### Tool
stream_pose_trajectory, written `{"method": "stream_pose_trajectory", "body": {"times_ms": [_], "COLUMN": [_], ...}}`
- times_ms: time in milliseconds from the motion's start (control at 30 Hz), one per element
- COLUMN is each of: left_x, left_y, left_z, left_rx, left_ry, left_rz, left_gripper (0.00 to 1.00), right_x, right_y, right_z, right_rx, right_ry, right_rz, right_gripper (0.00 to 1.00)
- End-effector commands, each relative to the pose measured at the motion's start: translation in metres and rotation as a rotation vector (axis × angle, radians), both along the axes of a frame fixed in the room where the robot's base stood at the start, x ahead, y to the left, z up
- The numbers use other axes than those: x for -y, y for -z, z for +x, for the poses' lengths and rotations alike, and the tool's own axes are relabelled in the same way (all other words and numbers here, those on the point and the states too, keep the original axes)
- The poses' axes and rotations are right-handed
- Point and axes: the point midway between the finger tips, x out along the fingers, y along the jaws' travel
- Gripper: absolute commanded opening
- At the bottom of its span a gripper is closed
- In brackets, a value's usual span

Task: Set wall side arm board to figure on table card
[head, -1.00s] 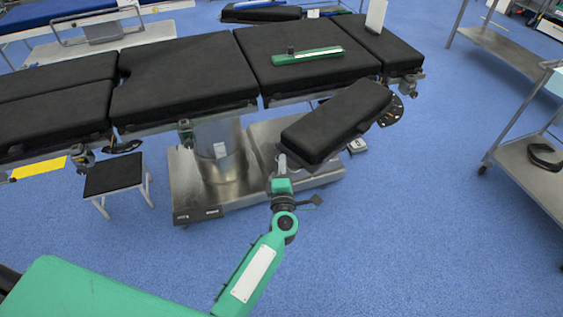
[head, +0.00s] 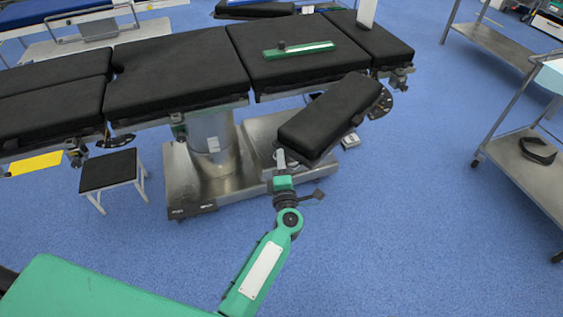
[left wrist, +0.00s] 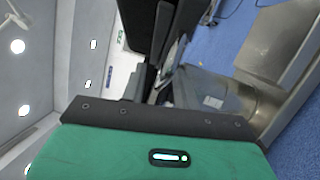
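The operating table (head: 180,75) has black pads and runs across the head view. A black arm board (head: 330,117) sticks out from its near side, angled toward me. Another black pad (head: 257,10) shows beyond the table's far edge; I cannot tell whether it is the other arm board. A white card (head: 367,12) stands upright on the right end section, its face unreadable. My left gripper (head: 280,160) is at the near end of the near arm board, by a metal part under it. Its fingers are mostly hidden. In the left wrist view a dark pad edge (left wrist: 137,25) is close ahead.
A green bar-shaped object (head: 298,50) lies on the table pad. A small black-topped stool (head: 108,170) stands at left, the metal table base (head: 190,190) beneath. A steel trolley (head: 520,165) stands at right. The blue floor in front is clear.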

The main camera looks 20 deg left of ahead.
Motion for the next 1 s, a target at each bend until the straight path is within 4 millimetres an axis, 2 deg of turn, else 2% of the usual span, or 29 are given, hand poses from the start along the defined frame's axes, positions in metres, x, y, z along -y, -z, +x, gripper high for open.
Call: {"method": "stream_pose_trajectory", "body": {"times_ms": [367,467,800,1000], "left_x": [0.002,0.007,0.031,0.041], "left_y": [0.001,0.003,0.013,0.017], "left_z": [-0.006,-0.018,-0.086,-0.116], "left_rx": [-0.001,-0.003,-0.004,-0.002], "left_ry": [0.000,0.000,0.001,0.001], "left_rz": [0.000,0.000,0.000,0.000], "left_gripper": [0.30,0.30,0.30,0.30], "right_x": [0.000,0.000,0.000,0.000], "right_y": [-0.001,-0.002,0.011,0.012], "right_z": [0.001,0.002,0.003,0.004], "right_rx": [0.003,0.005,-0.009,-0.008], "right_ry": [0.000,0.000,0.000,0.000], "right_rz": [0.001,0.001,-0.003,-0.002], "right_gripper": [0.31,0.31,0.31,0.31]}}
